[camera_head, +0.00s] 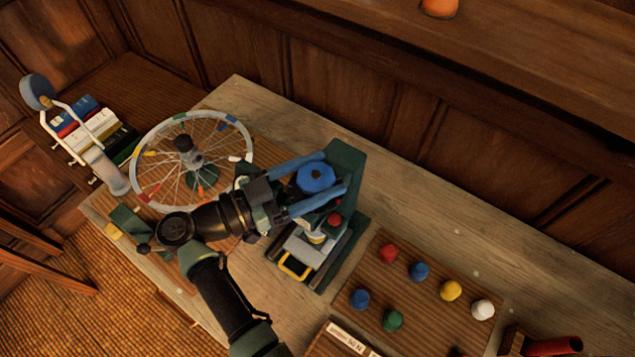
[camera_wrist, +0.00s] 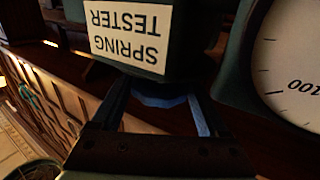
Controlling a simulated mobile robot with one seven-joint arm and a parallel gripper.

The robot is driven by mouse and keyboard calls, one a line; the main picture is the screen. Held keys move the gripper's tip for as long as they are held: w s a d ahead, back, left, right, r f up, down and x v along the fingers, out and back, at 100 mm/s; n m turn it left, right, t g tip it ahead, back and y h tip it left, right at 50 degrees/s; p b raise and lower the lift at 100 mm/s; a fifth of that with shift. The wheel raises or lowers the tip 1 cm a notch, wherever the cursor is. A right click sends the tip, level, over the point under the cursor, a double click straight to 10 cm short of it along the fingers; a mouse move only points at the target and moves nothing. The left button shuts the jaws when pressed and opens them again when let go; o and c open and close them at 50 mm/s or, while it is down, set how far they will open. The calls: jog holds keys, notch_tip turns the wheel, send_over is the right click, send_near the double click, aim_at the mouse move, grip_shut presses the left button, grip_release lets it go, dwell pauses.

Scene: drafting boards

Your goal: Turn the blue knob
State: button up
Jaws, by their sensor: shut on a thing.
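A large round blue knob (camera_head: 315,178) sits at the top of the dark green spring tester (camera_head: 347,160). My gripper (camera_head: 334,172) reaches it from the left, with one blue finger on each side of the knob, shut on it. In the wrist view, part of the blue knob (camera_wrist: 165,100) shows between the two fingers (camera_wrist: 160,108), below an upside-down "SPRING TESTER" label (camera_wrist: 126,40). The rest of the knob is hidden there by the tester body. Smaller blue knobs (camera_head: 419,271) stand on the wooden board to the right.
A spoked wheel (camera_head: 247,135) with coloured tabs stands left of my gripper. The wooden board (camera_head: 405,298) holds several coloured knobs. A red knob (camera_head: 334,219) is just below the blue one. A white dial (camera_wrist: 290,60) is close at right in the wrist view.

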jog(key=shift+f+m+g+h+b, duration=0.15)
jog(key=shift+m+g+h+b, duration=0.65)
jog(key=shift+m+g+b, duration=1.3)
jog(key=shift+g, duration=0.9)
jog(key=shift+m+g, duration=0.3)
jog(key=shift+g, duration=0.3)
jog(key=o, duration=1.2)
jog(key=shift+s+d, duration=0.1)
jog(key=shift+o, duration=0.2)
jog(key=shift+r, duration=0.2)
jog(key=a+b, duration=0.2)
jog(key=a, duration=0.1)
jog(key=a+b, duration=0.2)
jog(key=a, duration=0.2)
jog(key=a+b, duration=0.2)
jog(key=a, duration=0.1)
jog(key=shift+s+a+f, duration=0.15)
jog(key=shift+a+f, duration=0.1)
jog(key=shift+a+r+b, duration=0.2)
jog(key=shift+a+b, duration=0.65)
jog(key=shift+a, duration=0.35)
